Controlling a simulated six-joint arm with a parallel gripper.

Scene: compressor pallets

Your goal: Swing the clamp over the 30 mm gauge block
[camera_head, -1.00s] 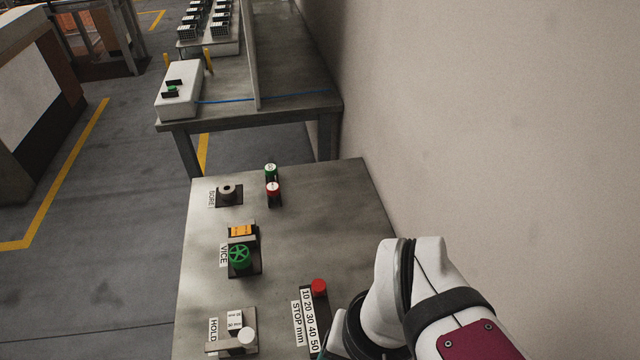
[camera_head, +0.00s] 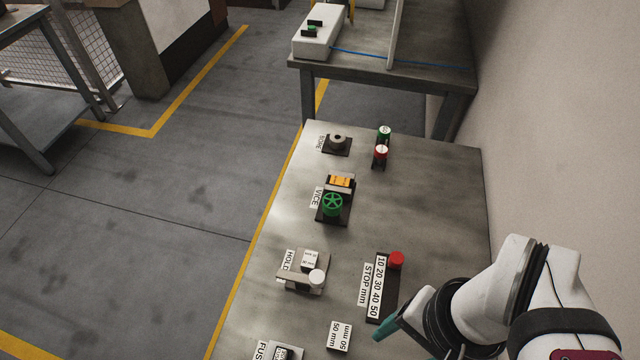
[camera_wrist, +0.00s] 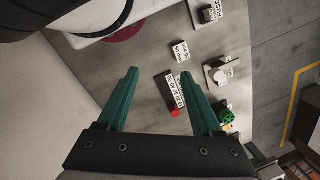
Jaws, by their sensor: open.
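The 30 mm gauge block (camera_head: 310,259) is a small white labelled block in the fixture marked HOLD (camera_head: 289,262) on the grey bench. The clamp, a grey bar with a round white knob (camera_head: 317,277), lies along the near side of the block; it appears beside it, not across its top. The knob also shows in the wrist view (camera_wrist: 219,76). My gripper (camera_wrist: 160,74) has its green fingers spread, with nothing between them. In the head view only a green finger shows, near the stop scale, right of and nearer than the clamp.
The stop scale (camera_head: 379,285) with a red knob (camera_head: 396,259) lies between clamp and arm. A loose 50 mm block (camera_head: 339,337) is nearer. A wall is at right.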

